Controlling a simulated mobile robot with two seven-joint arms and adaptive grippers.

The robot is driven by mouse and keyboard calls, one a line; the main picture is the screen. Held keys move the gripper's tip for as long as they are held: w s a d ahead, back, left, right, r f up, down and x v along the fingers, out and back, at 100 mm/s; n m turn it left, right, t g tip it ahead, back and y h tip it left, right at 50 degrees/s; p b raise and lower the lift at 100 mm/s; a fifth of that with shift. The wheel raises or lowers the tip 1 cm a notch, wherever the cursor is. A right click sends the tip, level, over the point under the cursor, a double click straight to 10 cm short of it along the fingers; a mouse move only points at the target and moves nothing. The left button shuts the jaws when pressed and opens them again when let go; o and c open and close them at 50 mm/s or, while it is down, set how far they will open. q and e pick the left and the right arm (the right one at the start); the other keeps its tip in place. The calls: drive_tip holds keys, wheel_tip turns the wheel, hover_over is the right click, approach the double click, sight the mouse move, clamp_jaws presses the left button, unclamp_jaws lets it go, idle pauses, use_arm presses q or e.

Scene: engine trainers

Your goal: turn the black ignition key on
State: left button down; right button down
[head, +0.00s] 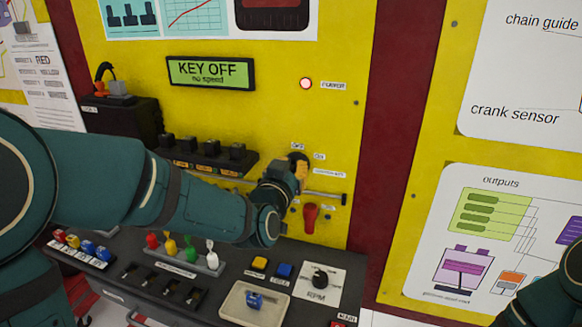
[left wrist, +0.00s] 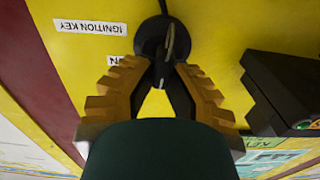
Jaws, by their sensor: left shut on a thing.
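My left gripper (head: 298,168) is at the yellow panel (head: 345,130), beside small white labels. In the left wrist view its ridged yellow fingers (left wrist: 161,70) are shut on the black ignition key (left wrist: 163,75). The key sits in a dark round lock (left wrist: 164,36), near a label reading IGNITION KEY (left wrist: 90,26). The gripper hides the key in the head view. The display (head: 210,73) reads KEY OFF, no speed. My right gripper is not in view; only part of my right arm shows at lower right.
A red knob (head: 310,218) is on the panel just below the gripper. A row of black blocks (head: 205,152) is to its left. Below, the dark console (head: 200,290) holds coloured levers (head: 180,250), buttons and an RPM knob (head: 320,280). A lamp (head: 306,84) glows above.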

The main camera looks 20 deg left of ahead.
use_arm(q)
drive_tip(key=m, duration=0.2)
drive_tip(key=m+p, duration=0.1)
drive_tip(key=m, duration=0.2)
drive_tip(key=shift+d+m+p, duration=0.3)
drive_tip(key=shift+p, duration=0.05)
drive_tip(key=m, duration=0.2)
drive_tip(key=m+p, duration=0.1)
drive_tip(key=m, duration=0.2)
drive_tip(key=shift+d+f+m, duration=0.2)
drive_tip(key=shift+d+m, duration=0.05)
drive_tip(key=shift+m, duration=0.05)
drive_tip(key=c, duration=1)
unclamp_jaws()
drive_tip(key=shift+w+f, duration=0.1)
drive_tip(key=s, duration=0.7)
drive_tip(key=shift+s+a, duration=0.1)
drive_tip(key=shift+s, duration=0.2)
drive_tip(key=shift+p, duration=0.3)
